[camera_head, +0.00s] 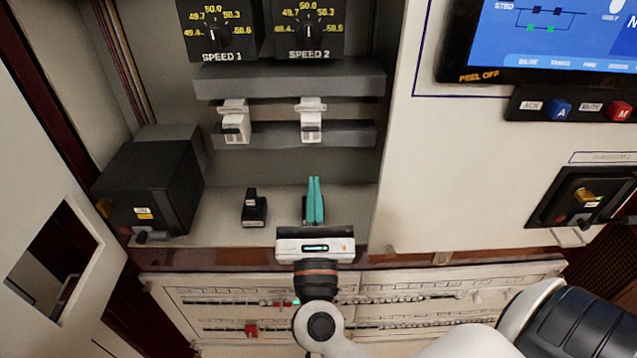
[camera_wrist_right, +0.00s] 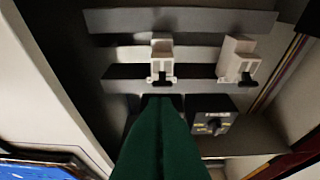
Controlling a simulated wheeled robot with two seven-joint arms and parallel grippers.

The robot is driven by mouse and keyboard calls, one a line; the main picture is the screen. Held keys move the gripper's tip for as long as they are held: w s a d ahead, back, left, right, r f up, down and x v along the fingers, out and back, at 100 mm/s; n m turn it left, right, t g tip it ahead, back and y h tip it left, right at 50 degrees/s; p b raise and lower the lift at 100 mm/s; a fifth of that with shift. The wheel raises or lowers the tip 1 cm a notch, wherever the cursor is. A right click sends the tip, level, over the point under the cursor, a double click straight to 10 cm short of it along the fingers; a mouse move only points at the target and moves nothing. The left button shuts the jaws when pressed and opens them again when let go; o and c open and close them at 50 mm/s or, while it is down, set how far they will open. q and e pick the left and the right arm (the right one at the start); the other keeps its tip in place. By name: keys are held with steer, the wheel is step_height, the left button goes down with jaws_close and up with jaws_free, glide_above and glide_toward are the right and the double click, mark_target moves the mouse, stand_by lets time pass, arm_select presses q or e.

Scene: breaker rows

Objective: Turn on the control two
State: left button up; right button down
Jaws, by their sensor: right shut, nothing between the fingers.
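My right gripper (camera_head: 315,184) is shut and empty. Its teal fingers point up into the cabinet, in front of a black switch (camera_head: 305,209) that they largely hide. In the head view the fingertips show below the right white breaker (camera_head: 311,125); whether they touch anything cannot be told. That breaker also shows in the wrist view (camera_wrist_right: 162,58), beyond the fingers. The left white breaker (camera_head: 236,124) is beside it, and a second black switch (camera_head: 254,208) stands to the left. No readable label says control two. My left gripper is out of view.
The SPEED 1 (camera_head: 214,30) and SPEED 2 dials (camera_head: 308,30) are above, over grey rails (camera_head: 290,80). A black box (camera_head: 150,185) stands at left, an open door (camera_head: 50,190) beyond it. A screen (camera_head: 560,35) is at upper right. A slider panel (camera_head: 230,290) lies below.

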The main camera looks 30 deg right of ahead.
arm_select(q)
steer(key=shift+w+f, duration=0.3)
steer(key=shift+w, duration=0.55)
arm_select(e)
steer(key=shift+s+a+r, duration=0.35)
steer(key=shift+s+a, duration=0.3)
steer(key=shift+s, duration=0.15)
steer(key=shift+s+a+r, duration=0.3)
steer(key=shift+s+a, duration=0.35)
steer(key=shift+s, duration=0.15)
